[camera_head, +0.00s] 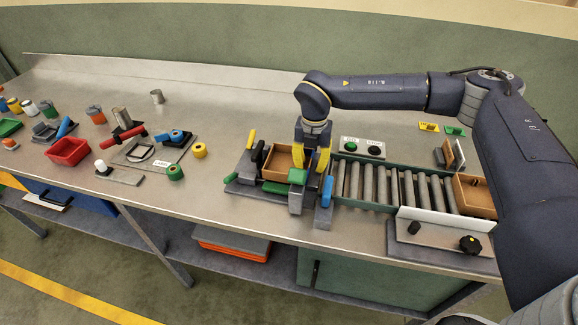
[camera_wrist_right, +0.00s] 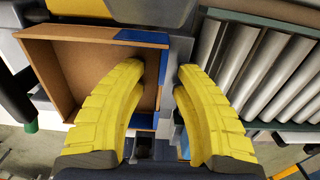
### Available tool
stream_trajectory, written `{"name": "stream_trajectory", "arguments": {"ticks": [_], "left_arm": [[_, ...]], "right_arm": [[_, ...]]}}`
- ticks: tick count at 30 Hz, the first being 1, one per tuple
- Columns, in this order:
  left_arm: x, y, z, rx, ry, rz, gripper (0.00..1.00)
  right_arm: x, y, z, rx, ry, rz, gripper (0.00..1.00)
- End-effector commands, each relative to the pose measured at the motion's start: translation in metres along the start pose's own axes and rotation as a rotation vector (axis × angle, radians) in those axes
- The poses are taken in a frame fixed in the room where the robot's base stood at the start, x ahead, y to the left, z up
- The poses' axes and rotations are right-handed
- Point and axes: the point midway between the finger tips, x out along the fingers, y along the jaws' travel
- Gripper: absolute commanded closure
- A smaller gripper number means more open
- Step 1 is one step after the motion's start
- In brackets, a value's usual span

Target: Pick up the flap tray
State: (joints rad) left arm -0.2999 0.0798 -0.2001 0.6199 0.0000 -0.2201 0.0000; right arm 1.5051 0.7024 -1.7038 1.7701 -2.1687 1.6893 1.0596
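A brown open tray (camera_head: 278,172) sits at the left end of the roller conveyor. In the right wrist view the tray (camera_wrist_right: 88,62) shows blue patches at its corners. I cannot tell for certain that it is the flap tray, as a second brown tray (camera_head: 474,196) stands at the conveyor's right end. My right gripper (camera_head: 317,171) points down at the near tray's right side. In the right wrist view its yellow fingers (camera_wrist_right: 160,72) are apart, the left one over the tray and the right one beyond its right wall. My left gripper is not in view.
The roller conveyor (camera_head: 385,184) runs right of the tray. A two-button box (camera_head: 362,147) stands behind it. A green block (camera_head: 298,176) and grey fixture parts stand close in front of the gripper. A red bin (camera_head: 68,151) and small parts lie at left.

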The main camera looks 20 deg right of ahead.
Motion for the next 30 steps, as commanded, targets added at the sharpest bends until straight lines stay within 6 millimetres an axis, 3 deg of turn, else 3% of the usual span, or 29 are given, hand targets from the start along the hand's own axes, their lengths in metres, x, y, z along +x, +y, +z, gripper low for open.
{"name": "stream_trajectory", "arguments": {"ticks": [6, 14, 30], "left_arm": [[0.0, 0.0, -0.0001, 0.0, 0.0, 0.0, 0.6], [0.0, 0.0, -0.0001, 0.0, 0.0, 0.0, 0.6], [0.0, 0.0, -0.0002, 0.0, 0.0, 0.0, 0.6]], "right_arm": [[0.0, 0.0001, 0.0, 0.0, 0.0, 0.0, 0.71], [-0.0001, 0.0, -0.0001, 0.0, 0.0, 0.0, 1.0], [-0.002, 0.0001, 0.0001, 0.0, 0.0, 0.0, 1.0]]}}
